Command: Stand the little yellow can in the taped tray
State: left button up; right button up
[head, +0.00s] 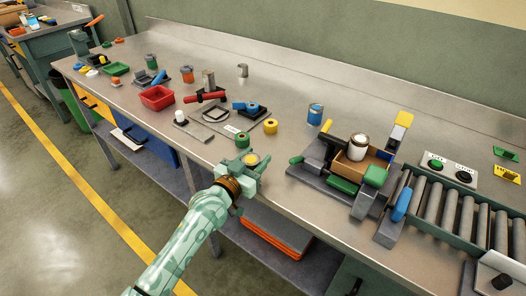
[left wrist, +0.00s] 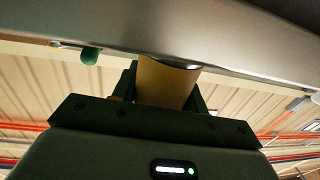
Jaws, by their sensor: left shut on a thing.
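My left gripper (head: 251,165) is at the front edge of the bench, shut on the little yellow can (head: 251,159). In the left wrist view the can (left wrist: 165,82) shows as a tan-yellow cylinder between the two dark fingers. A brown open tray (head: 379,166) sits on a dark grey fixture to the right of the gripper, clear of it. I cannot make out tape on the tray. My right gripper is not in view.
A blue can (head: 315,114) stands behind the fixture. A green block (head: 343,185) and a blue-ended lever (head: 401,204) flank the tray. Rollers (head: 448,212) lie to the right.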

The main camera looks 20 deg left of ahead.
pick_arm(q)
jog(key=b+x, duration=0.1)
jog(key=x, duration=0.2)
jog(key=shift+w, duration=0.25)
jog(key=shift+w+d+r, duration=0.15)
jog(key=shift+w, duration=0.2)
jog(key=shift+s, duration=0.1)
jog(key=o, duration=1.1)
jog(key=shift+c, duration=0.2)
